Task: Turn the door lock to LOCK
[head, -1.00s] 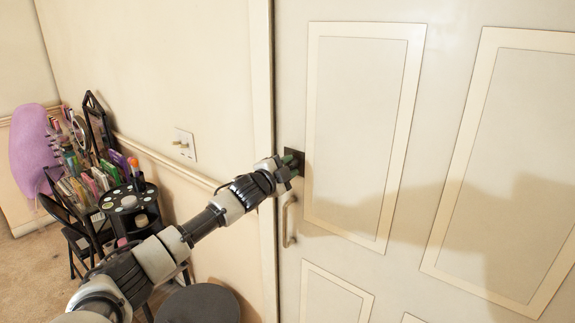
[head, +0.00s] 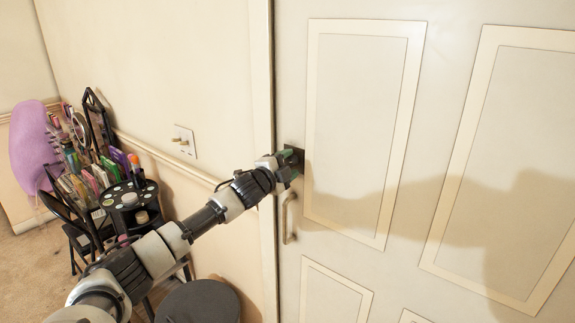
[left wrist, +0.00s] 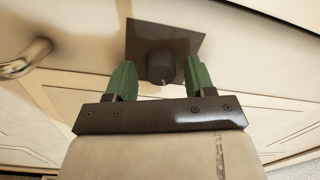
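The door lock is a dark round knob (left wrist: 161,66) on a dark square plate (left wrist: 185,40), seen in the left wrist view. In the head view the plate (head: 299,153) shows only in part behind my gripper. My left gripper (left wrist: 160,78) has its green fingers apart, one on each side of the knob. A gap shows between the knob and each finger. In the head view my left gripper (head: 288,165) is at the plate, on the door (head: 360,130). No lettering on the lock can be read. My right gripper is not in view.
A door handle (head: 287,220) is below the lock. A light switch (head: 185,142) is on the wall to the left. A cluttered black vanity stand (head: 130,200) and a dark round stool (head: 198,302) stand at the lower left.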

